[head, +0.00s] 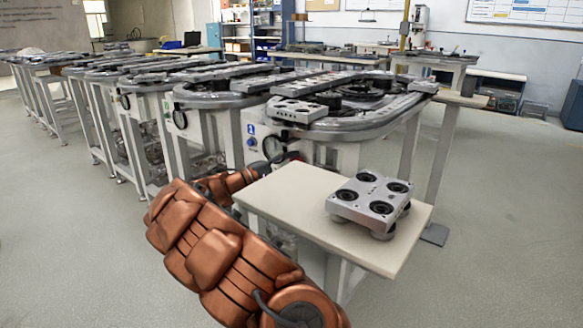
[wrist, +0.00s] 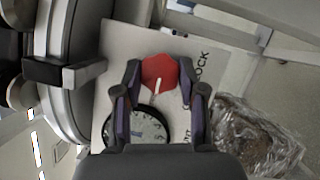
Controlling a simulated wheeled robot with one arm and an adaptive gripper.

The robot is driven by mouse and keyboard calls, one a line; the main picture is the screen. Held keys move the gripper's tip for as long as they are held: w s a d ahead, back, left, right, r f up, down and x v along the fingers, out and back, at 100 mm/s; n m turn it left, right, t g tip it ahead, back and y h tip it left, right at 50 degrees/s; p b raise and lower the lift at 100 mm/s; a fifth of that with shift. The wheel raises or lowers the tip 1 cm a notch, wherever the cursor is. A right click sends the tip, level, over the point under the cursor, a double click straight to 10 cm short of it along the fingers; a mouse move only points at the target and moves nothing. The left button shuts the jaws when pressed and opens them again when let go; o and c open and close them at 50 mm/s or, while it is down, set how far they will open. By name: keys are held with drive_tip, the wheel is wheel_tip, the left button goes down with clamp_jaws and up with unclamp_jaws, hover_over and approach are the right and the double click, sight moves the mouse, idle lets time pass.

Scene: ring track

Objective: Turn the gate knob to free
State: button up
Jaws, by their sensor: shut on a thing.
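The red gate knob (wrist: 160,70) is in the wrist view, on a pale panel (wrist: 118,62). It has a white pointer line on its face, aimed down the picture and slightly left. My gripper (wrist: 161,74) has one dark finger on each side of the knob and is shut on it. Dark lettering ending in "OCK" (wrist: 198,62) shows right of the knob, partly hidden by the right finger; another label below it is mostly covered.
A round dial gauge (wrist: 145,127) sits just below the knob, close to the left finger. A clear plastic-wrapped bundle (wrist: 258,138) is at right. In the head view a pale side table (head: 290,190) carries a grey four-cup carrier (head: 370,198), near my arm.

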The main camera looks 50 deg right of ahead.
drive_tip(key=shift+m, duration=0.4)
drive_tip(key=o, duration=1.1)
drive_tip(key=shift+o, duration=0.2)
drive_tip(key=r+v, duration=0.1)
drive_tip(key=v, duration=1.1)
drive_tip(key=shift+f, duration=0.3)
